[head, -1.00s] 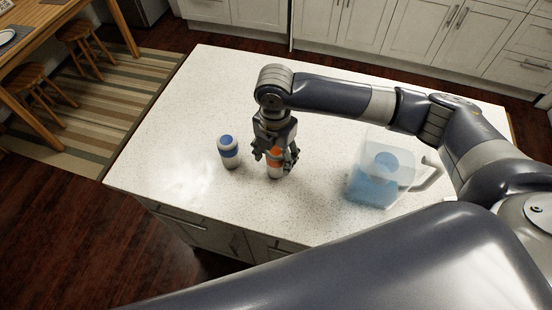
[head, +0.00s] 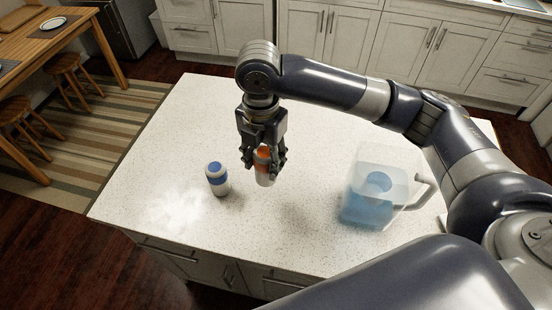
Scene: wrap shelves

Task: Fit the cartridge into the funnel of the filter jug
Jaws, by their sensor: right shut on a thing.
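My right gripper (head: 263,160) is shut on a white cartridge with an orange band (head: 264,178). It holds the cartridge roughly upright, above the counter, and its fingers hide part of the cartridge's sides. The clear filter jug (head: 400,165) stands upright on the counter to the right of the gripper, its handle on the right and bluish contents low inside. The funnel (head: 378,181) shows as a round blue opening in the jug, apart from the cartridge. A second white cartridge with blue top and band (head: 217,180) stands to the left of the gripper. My left gripper is not in view.
The pale speckled counter (head: 180,130) is clear between the held cartridge and the jug. Its front edge lies close below the standing cartridge and the jug. My right arm reaches over the counter behind the jug.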

